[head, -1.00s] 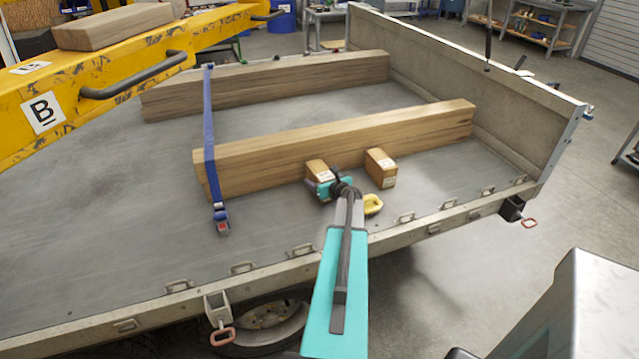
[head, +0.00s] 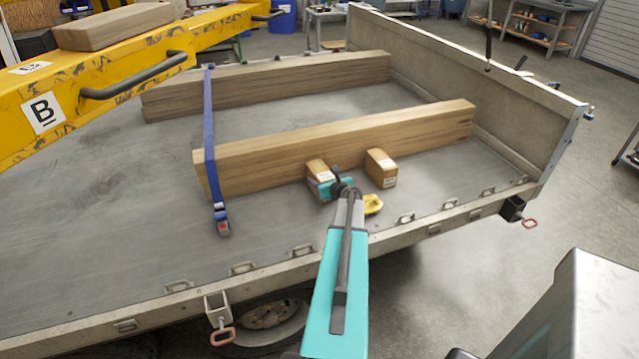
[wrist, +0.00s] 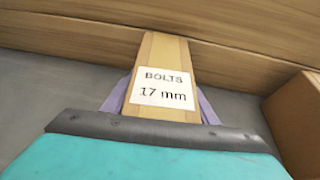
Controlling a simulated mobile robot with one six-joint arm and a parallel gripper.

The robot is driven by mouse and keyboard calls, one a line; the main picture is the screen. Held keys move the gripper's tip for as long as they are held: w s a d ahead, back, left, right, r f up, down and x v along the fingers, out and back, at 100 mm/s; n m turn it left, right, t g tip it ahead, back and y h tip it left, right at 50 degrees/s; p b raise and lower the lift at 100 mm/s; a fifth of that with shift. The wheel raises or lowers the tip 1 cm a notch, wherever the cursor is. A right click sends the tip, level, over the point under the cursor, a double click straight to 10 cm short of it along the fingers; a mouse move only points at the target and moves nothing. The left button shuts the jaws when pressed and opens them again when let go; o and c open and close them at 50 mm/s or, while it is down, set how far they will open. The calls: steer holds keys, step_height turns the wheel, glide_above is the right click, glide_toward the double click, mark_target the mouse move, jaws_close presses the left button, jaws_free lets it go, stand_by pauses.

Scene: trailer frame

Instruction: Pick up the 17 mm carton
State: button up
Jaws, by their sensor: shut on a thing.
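The 17 mm carton (wrist: 158,70) is a small brown box whose white label reads "BOLTS 17 mm" in the wrist view. In the head view the carton (head: 317,168) stands on the trailer bed against the front timber beam, partly hidden by my arm. My gripper (head: 325,188) is at the carton, with its purple fingers on both sides of it in the wrist view (wrist: 160,105). The gripper is shut on the carton. I cannot tell whether the carton is clear of the bed.
A second brown carton (head: 381,168) stands just to the right. The long timber beam (head: 330,145) lies directly behind. A yellow object (head: 373,204) lies near the bed's edge. A blue strap (head: 209,130) crosses the beams. The bed (head: 110,220) is clear at left.

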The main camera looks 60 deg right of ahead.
steer(key=shift+r, duration=0.15)
step_height(320, 180, up, 28)
steer(key=b, duration=0.1)
stand_by(1.0)
stand_by(0.6)
